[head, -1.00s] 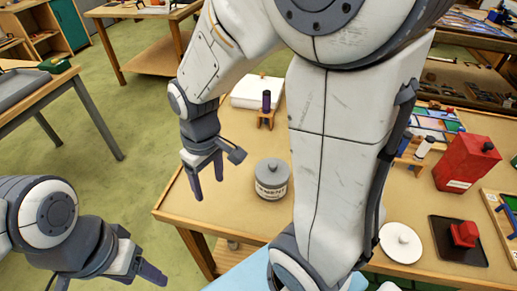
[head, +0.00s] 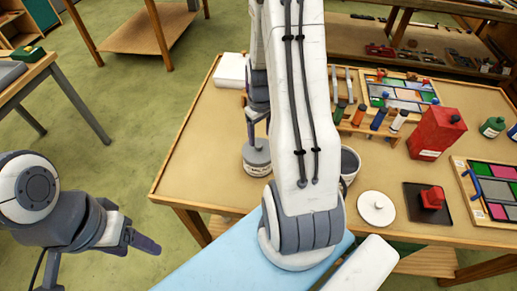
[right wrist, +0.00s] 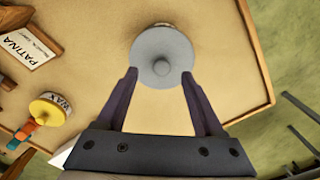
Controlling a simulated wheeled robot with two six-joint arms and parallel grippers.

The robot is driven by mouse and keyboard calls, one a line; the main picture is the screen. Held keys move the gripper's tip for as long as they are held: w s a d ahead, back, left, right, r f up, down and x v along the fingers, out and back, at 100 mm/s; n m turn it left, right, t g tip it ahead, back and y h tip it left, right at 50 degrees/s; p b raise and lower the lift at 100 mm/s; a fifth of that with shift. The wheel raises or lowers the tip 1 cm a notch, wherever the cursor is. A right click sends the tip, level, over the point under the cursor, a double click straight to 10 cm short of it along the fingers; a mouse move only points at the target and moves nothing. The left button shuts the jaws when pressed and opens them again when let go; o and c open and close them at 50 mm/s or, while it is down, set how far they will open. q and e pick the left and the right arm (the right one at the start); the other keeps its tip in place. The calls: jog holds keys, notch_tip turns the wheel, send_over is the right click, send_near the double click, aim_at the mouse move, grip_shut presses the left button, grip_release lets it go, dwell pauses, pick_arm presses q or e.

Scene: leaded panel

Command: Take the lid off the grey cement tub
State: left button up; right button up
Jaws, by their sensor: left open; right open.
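The grey cement tub (head: 257,168) stands near the table's left front, partly hidden by my right arm. Its round grey lid (right wrist: 162,45) with a central knob (right wrist: 161,67) is on top and shows from above in the right wrist view. My right gripper (right wrist: 160,76) is open, its fingertips at the near edge of the lid in that view, one to each side of the knob. In the head view the right gripper (head: 257,135) is just above the tub. Contact cannot be told. My left gripper (head: 140,243) is open and empty, beyond the table's left edge.
A white lid (head: 376,208) lies right of my right arm, with an open pot (head: 349,163) behind. The table left of the tub is clear.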

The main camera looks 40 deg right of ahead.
aim_at(258, 144)
jog(key=f, duration=0.1)
jog(key=f+p, duration=0.2)
jog(key=shift+w+a+f, duration=0.15)
jog(key=shift+w+f, duration=0.1)
jog(key=shift+f, duration=0.85)
jog(key=shift+c, duration=0.3)
grip_shut()
jog(key=shift+r, duration=0.2)
